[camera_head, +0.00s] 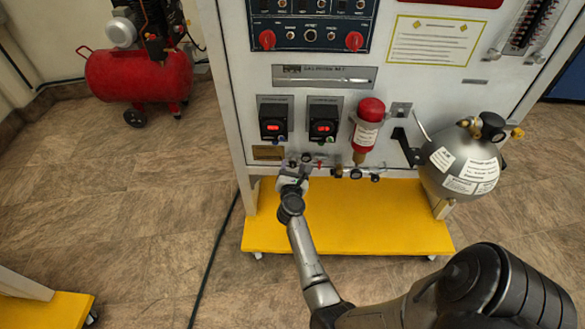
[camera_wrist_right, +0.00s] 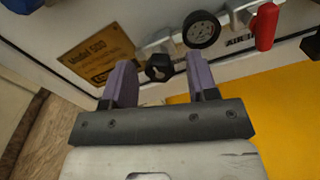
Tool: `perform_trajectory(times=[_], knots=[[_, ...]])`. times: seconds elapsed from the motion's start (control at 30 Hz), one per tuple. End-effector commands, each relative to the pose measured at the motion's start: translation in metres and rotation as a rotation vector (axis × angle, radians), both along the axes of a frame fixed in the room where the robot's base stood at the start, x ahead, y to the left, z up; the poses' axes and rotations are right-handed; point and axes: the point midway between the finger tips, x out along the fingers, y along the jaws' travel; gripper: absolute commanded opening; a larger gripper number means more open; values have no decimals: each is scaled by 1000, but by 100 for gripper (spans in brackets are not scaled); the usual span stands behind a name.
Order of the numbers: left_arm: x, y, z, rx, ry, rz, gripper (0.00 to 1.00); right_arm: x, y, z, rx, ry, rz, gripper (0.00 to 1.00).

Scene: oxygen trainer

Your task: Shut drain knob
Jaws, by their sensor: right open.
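A small black knob (camera_wrist_right: 158,67), which looks like the drain knob, sits on the panel's lower edge in the right wrist view. My right gripper (camera_wrist_right: 160,82) is open, with one purple finger on each side of the knob. The knob lies just beyond or level with the fingertips, and I cannot tell whether they touch it. In the head view my right gripper (camera_head: 296,172) is at the panel's lower edge and largely covers the knob. My left gripper is not in view.
Beside the knob are a round black gauge (camera_wrist_right: 201,30) and a red handle (camera_wrist_right: 265,26). A brass plate (camera_wrist_right: 101,52) is on its other side. The trainer's yellow base (camera_head: 360,220) is below. A silver tank (camera_head: 462,160) stands right; a red compressor (camera_head: 135,75) stands far left.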

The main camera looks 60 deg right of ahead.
Motion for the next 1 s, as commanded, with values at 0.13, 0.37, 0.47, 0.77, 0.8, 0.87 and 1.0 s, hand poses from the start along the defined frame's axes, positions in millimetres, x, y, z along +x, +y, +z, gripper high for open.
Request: perform_trajectory(times=[0.13,0.37,0.47,0.77,0.8,0.87,1.0], knots=[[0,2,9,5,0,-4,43,0,0,11,0,-1,0,53],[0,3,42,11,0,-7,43,0,0,48,0,-2,0,53],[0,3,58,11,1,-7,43,-17,-3,58,1,1,-2,53],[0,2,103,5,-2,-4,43,-68,-12,88,-1,2,-1,53],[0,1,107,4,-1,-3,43,-73,-14,91,0,1,-1,53],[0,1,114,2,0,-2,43,-82,-15,95,0,2,-1,53],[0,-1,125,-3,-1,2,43,-97,-18,103,-1,2,0,53]])
